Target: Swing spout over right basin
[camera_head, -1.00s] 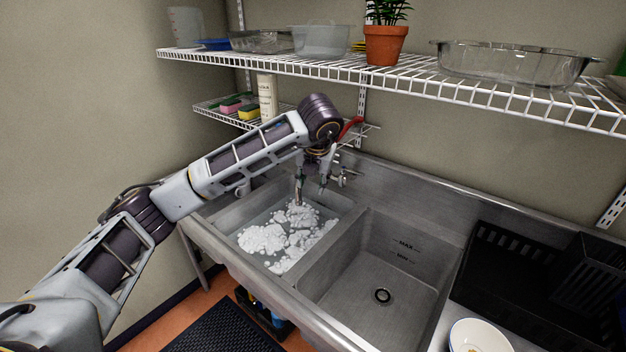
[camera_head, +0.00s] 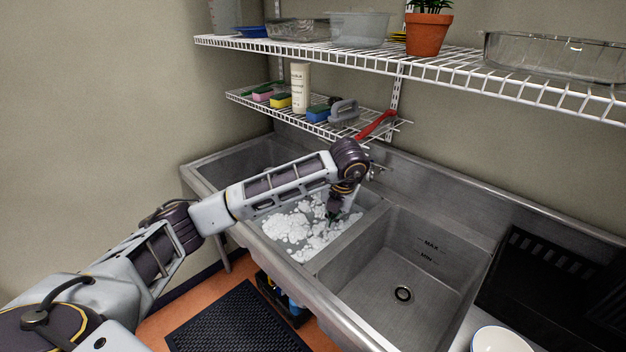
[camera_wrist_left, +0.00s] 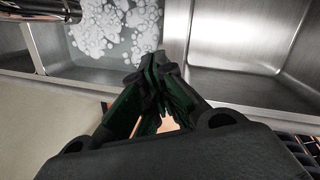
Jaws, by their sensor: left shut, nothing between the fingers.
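The right basin (camera_head: 370,265) is empty, with a drain and MAX/MIN marks. The foamy basin (camera_head: 312,262) is left of it. My left gripper (camera_head: 338,214) points down over the foamy basin, near the divider between the two. Its dark fingers are shut and empty in the wrist view (camera_wrist_left: 155,62). A shiny metal tube, seemingly the spout (camera_wrist_left: 38,8), is at the upper left of the wrist view, apart from the fingertips. In the head view my wrist hides most of the faucet; a small metal fitting (camera_head: 378,169) shows at its right. My right gripper is out of view.
A wire shelf (camera_head: 243,97) above the sink holds sponges, a pale bottle (camera_head: 300,88) and a red-handled tool (camera_head: 376,125). A higher shelf (camera_head: 463,76) carries glass dishes and a potted plant (camera_head: 428,34). A black rack (camera_head: 535,270) stands right of the basins.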

